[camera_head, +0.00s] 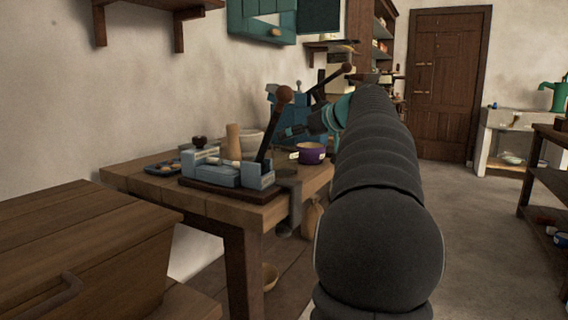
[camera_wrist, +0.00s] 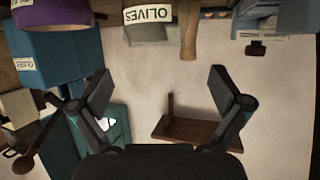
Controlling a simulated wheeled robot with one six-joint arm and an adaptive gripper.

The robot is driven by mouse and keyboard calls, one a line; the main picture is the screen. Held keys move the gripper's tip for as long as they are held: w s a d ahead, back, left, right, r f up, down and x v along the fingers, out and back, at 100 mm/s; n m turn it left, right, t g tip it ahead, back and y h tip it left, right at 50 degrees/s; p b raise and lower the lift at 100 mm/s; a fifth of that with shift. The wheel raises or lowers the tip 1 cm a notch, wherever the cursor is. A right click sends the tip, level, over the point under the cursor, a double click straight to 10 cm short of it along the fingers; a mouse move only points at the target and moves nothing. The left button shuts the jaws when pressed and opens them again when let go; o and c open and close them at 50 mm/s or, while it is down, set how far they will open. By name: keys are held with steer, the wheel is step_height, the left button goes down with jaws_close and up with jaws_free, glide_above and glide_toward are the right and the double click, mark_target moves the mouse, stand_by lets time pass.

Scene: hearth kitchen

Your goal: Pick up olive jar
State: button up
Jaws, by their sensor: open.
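The olive jar (camera_wrist: 150,32) shows at the top edge of the wrist view, which appears upside down. It has a white label reading OLIVES and a greyish body, partly cut off by the frame.
A wall shelf (camera_wrist: 185,130) and teal cabinet (camera_head: 250,20) are above. Floor at right is open.

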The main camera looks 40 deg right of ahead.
mark_target(285, 143)
steer(key=w+f, duration=0.1)
steer(key=w, duration=0.1)
steer(key=w+f, duration=0.1)
steer(key=f, duration=0.1)
steer(key=shift+w, duration=0.4)
steer(key=shift+w+f, duration=0.25)
steer(key=shift+w, duration=0.2)
steer(key=shift+c, duration=0.3)
steer(key=c, duration=1.6)
